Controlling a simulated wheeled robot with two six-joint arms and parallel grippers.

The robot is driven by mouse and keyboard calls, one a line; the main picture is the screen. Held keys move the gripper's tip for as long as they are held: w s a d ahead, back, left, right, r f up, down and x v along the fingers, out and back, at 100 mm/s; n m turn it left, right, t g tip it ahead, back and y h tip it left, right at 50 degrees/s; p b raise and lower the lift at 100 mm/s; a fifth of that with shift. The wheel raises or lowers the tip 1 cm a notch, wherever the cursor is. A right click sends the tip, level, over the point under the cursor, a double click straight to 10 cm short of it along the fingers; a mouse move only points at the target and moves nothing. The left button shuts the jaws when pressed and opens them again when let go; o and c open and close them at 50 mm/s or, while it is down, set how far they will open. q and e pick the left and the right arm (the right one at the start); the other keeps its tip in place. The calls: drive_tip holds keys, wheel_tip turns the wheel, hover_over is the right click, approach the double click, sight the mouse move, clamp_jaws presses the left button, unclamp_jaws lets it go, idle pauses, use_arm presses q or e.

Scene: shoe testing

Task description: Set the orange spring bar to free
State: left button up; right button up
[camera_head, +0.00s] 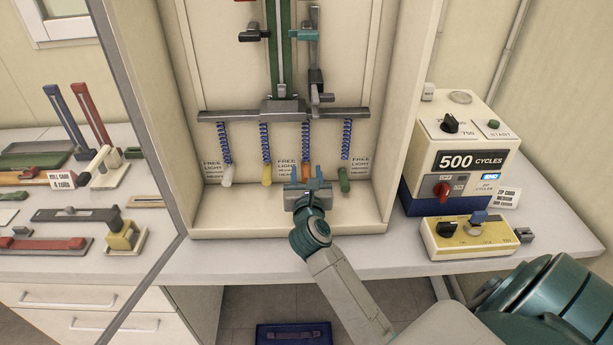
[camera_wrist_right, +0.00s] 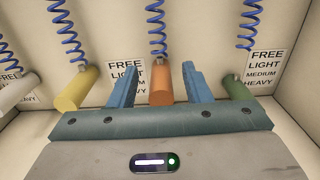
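The orange spring bar (camera_wrist_right: 161,84) hangs below a blue coil spring in the right wrist view, between the two blue fingers of my right gripper (camera_wrist_right: 158,86). The fingers are open, with a visible gap on each side of the bar. In the head view my right gripper (camera_head: 307,181) is at the low front of the cabinet and mostly hides the orange bar (camera_head: 305,172). Printed labels (camera_wrist_right: 126,80) read FREE, LIGHT, MEDIUM, HEAVY; the one left of the orange bar is partly covered by a finger. My left gripper is not in view.
A yellow bar (camera_wrist_right: 77,88) and a green bar (camera_wrist_right: 236,89) hang close on either side of my right gripper. A white bar (camera_head: 227,175) hangs further left. A cycle counter box (camera_head: 462,150) and yellow control box (camera_head: 468,236) stand right of the cabinet.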

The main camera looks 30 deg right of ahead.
drive_tip(key=shift+f, duration=0.1)
drive_tip(key=shift+s+a+f, duration=0.1)
drive_tip(key=shift+s+a, duration=0.05)
drive_tip(key=shift+s, duration=0.05)
drive_tip(key=b+v, duration=0.2)
drive_tip(key=v, duration=0.8)
drive_tip(key=shift+s+b, duration=0.15)
drive_tip(key=shift+b, duration=0.2)
drive_tip(key=shift+a, duration=0.1)
